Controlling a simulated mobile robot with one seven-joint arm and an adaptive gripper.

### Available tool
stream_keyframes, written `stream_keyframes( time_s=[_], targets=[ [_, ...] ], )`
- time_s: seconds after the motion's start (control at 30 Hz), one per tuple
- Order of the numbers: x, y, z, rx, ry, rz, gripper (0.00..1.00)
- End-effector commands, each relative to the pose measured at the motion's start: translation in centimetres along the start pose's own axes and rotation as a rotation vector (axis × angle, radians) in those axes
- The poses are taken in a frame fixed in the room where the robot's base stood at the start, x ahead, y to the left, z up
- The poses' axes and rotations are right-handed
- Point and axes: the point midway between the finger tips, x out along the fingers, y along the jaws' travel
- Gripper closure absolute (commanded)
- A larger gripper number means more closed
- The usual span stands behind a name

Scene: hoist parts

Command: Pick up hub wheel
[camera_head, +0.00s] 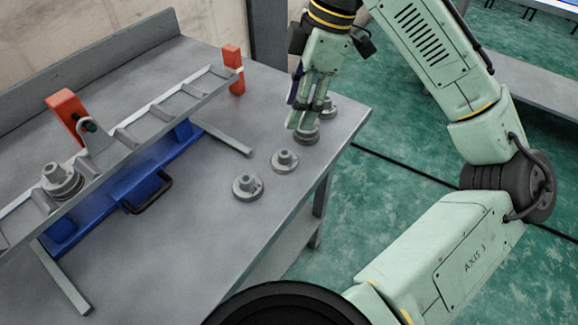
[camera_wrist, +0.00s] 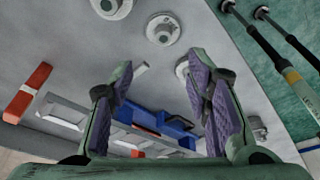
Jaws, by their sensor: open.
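Several grey flanged hub wheels stand on the grey table. In the head view one is at the front (camera_head: 248,187), one behind it (camera_head: 285,161), one just below my gripper (camera_head: 307,136) and one farther back (camera_head: 329,108), partly behind the fingers. My gripper (camera_head: 304,119) points down over the right part of the table, open. The wrist view shows its two purple-padded fingers (camera_wrist: 158,66) spread, with nothing between the pads. There, one hub wheel (camera_wrist: 163,30) lies beyond the fingertips, another (camera_wrist: 110,7) is cut by the top edge, and a third (camera_wrist: 182,68) is partly hidden by the right finger.
A long grey ladder-like frame (camera_head: 183,101) with orange end blocks (camera_head: 233,70) and a blue base (camera_head: 140,185) stands on the left. Another stack of round parts (camera_head: 62,181) sits on it. The table's right edge (camera_head: 352,145) is close to my gripper. The front table area is clear.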

Motion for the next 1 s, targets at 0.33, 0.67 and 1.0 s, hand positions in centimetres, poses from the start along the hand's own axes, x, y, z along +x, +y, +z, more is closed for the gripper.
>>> stream_keyframes(
  time_s=[0.33, 0.67, 1.0],
  targets=[
    [4.9, -0.1, 0.0, -0.001, 0.002, -0.002, 0.55],
    [8.2, -0.6, 0.5, 0.000, 0.003, -0.003, 0.55],
    [10.7, -0.7, 0.6, -0.001, 0.000, -0.001, 0.55]
  ],
)
